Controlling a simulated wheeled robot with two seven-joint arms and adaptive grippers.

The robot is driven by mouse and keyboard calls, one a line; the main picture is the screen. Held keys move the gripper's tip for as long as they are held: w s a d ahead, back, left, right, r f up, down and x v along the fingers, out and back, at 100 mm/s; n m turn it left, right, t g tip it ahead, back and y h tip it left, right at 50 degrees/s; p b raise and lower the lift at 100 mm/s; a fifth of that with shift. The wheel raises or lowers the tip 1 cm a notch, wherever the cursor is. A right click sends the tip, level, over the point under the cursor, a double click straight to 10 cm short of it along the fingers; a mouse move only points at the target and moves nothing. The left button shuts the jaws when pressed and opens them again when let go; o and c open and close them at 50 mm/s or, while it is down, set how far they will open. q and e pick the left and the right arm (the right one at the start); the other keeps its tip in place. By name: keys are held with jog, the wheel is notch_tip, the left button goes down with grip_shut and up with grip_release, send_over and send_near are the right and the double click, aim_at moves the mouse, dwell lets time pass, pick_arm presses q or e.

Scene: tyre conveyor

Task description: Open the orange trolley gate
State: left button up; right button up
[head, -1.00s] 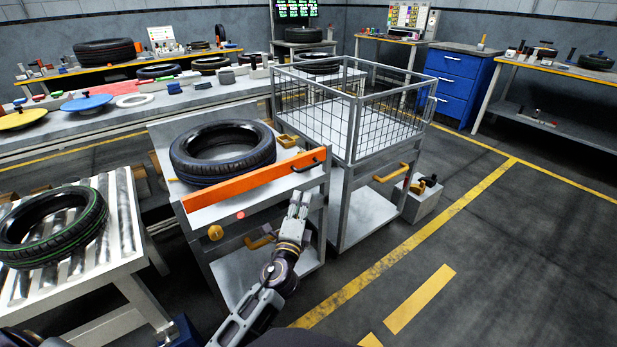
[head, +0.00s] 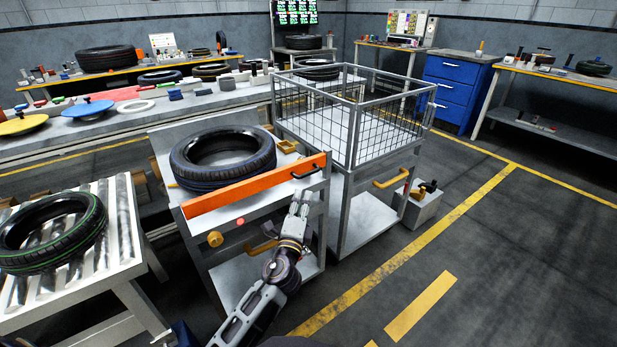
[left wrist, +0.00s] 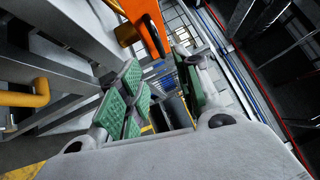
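The orange gate (head: 250,187) is a flat bar across the front of a grey trolley (head: 205,217), with a dark handle (head: 305,171) near its right end. It looks closed. A black tyre (head: 222,160) lies flat on the trolley behind it. My left gripper (head: 303,196) is just below the handle, in front of the trolley's right side. In the left wrist view, its green-padded fingers (left wrist: 163,97) are spread apart with nothing held. The gate's orange end (left wrist: 143,22) shows above the fingers there. My right gripper is not in view.
A grey mesh cage cart (head: 345,145) with a yellow handle (head: 390,176) stands close on the right. A roller table (head: 125,235) with a green-striped tyre (head: 50,230) is on the left. Open floor (head: 500,270) lies to the right.

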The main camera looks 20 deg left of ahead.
pick_arm(q)
jog(key=w+a+r, duration=0.1)
jog(key=w, duration=1)
jog(key=shift+w+a+r, duration=0.15)
jog(key=shift+w+r, duration=0.05)
jog(key=shift+r, duration=0.1)
dwell(0.3)
jog(key=shift+c, duration=0.3)
grip_shut()
